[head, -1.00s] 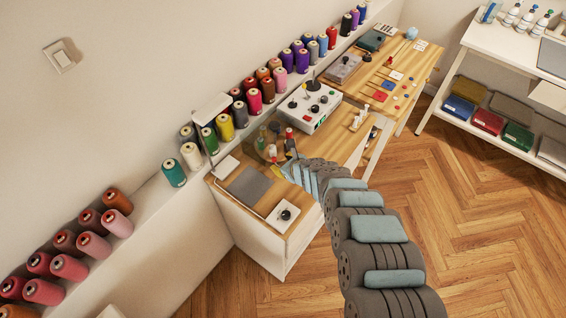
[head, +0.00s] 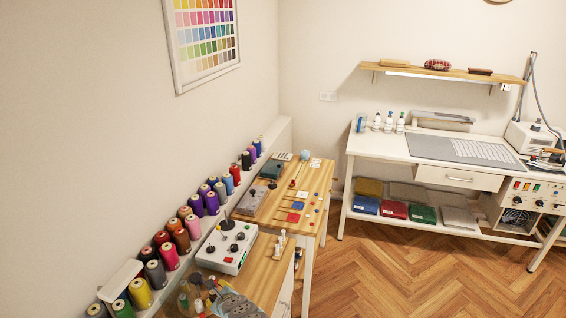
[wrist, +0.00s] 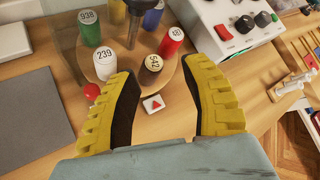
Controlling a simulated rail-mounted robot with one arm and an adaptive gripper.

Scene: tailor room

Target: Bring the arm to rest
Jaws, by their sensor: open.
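My gripper (wrist: 157,68) is open in the wrist view. Its two yellow ridged fingers are spread, with nothing held between them. Ahead of the fingertips is a round wooden holder bearing a white-topped piece marked 239 (wrist: 105,62), a brown one marked 542 (wrist: 150,68), a green one marked 938 (wrist: 90,28) and a red one (wrist: 173,38). The left finger overlaps the white piece in the picture; I cannot tell whether they touch. In the head view, part of my arm (head: 236,303) shows at the bottom edge, over the near workbench.
A white control box (head: 228,248) with knobs stands on the near workbench. Thread spools (head: 170,256) line the wall ledge. A grey pad (wrist: 35,110) lies left of the gripper. A white table (head: 400,150) stands at the back right. The wooden floor (head: 410,280) between is clear.

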